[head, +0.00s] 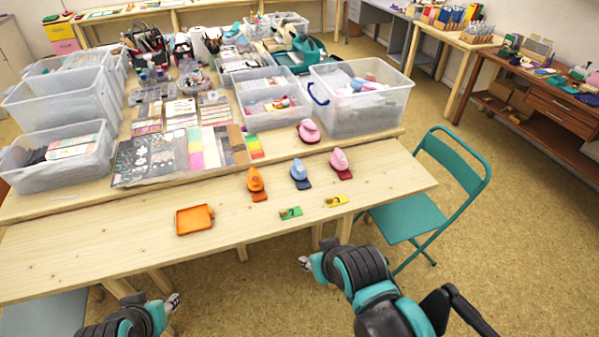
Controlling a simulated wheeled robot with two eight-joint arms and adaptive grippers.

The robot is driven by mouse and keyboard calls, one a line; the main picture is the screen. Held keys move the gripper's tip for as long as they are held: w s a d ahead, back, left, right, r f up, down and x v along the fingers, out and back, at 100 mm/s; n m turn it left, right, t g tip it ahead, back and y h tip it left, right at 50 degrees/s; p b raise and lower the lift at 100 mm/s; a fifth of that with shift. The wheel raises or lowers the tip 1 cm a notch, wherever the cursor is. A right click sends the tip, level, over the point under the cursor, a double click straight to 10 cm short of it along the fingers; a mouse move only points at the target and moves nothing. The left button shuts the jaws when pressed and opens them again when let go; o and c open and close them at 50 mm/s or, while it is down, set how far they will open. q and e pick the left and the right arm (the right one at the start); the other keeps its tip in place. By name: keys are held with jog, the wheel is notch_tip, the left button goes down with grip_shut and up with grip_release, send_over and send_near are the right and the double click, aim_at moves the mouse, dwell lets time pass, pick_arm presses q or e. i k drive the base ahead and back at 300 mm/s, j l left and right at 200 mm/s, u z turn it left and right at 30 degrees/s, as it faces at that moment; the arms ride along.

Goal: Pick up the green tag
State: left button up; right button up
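The green tag (290,213) lies flat near the front edge of the wooden table, with a dark mark on it and a brownish end. A yellow tag (337,201) lies to its right. My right gripper (303,263) is low in front of the table edge, below the green tag in the picture and apart from it. My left gripper (173,301) is lower left, also in front of the table and far from the tag. Both grippers are small in view, so their finger opening is unclear. No object shows in either.
Orange (255,181), blue (299,172) and pink (340,161) stamps stand behind the tags on coloured pads. An orange tray (194,219) sits to the left. Clear bins (362,110) and paper packs fill the rear table. A teal chair (408,215) stands at right.

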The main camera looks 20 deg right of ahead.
aim_at(285, 215)
jog(key=i+j+z, duration=0.15)
jog(key=i+j, duration=0.6)
